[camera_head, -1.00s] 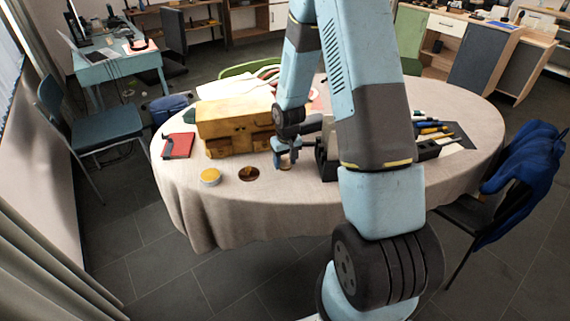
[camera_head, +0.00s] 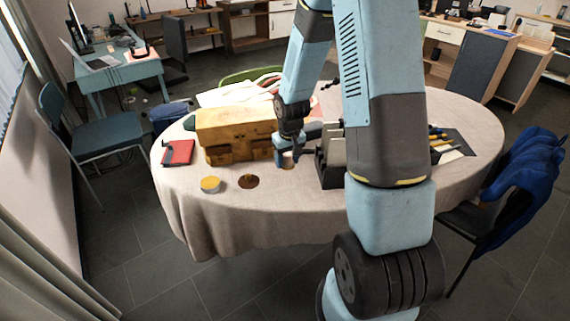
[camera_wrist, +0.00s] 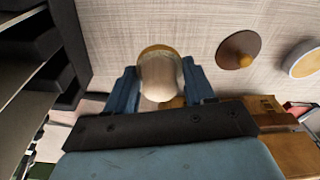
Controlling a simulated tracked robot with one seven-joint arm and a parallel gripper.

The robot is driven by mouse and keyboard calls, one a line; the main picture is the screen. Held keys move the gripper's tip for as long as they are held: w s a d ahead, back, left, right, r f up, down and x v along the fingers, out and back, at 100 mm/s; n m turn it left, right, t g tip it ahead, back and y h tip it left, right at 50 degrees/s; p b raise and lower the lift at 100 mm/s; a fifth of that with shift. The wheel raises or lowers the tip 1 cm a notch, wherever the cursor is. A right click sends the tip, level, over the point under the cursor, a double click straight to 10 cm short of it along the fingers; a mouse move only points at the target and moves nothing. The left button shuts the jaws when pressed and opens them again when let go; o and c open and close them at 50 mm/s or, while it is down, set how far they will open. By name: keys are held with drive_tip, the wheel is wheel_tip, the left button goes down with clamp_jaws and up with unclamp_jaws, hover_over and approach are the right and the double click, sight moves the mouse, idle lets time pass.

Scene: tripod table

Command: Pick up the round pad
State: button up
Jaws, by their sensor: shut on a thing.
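The round pad (camera_wrist: 160,82) is cream-coloured with a tan rim. It sits between the two blue fingers of my gripper (camera_wrist: 159,70) in the wrist view, with a finger against each side. In the head view my gripper (camera_head: 286,152) points down over the table, and the pad (camera_head: 287,161) shows small and pale under the fingers. My gripper is shut on the pad. Whether the pad is clear of the cloth is hard to tell.
The oval table (camera_head: 290,215) has a pale cloth. A dark brown disc (camera_head: 248,181) and a white tin with a yellow top (camera_head: 210,185) lie left of my gripper. A wooden chest (camera_head: 235,130) stands behind; a dark rack (camera_head: 330,170) stands close right. A red notebook (camera_head: 178,151) lies far left.

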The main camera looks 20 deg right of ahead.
sight(289, 165)
drive_tip(key=s+r, duration=0.2)
drive_tip(key=r, duration=0.1)
drive_tip(key=shift+s, duration=0.2)
drive_tip(key=s+r, duration=0.4)
drive_tip(key=s, duration=0.5)
drive_tip(key=shift+a, duration=0.1)
drive_tip(key=o, duration=0.6)
drive_tip(key=c, duration=0.4)
drive_tip(key=shift+f, duration=0.1)
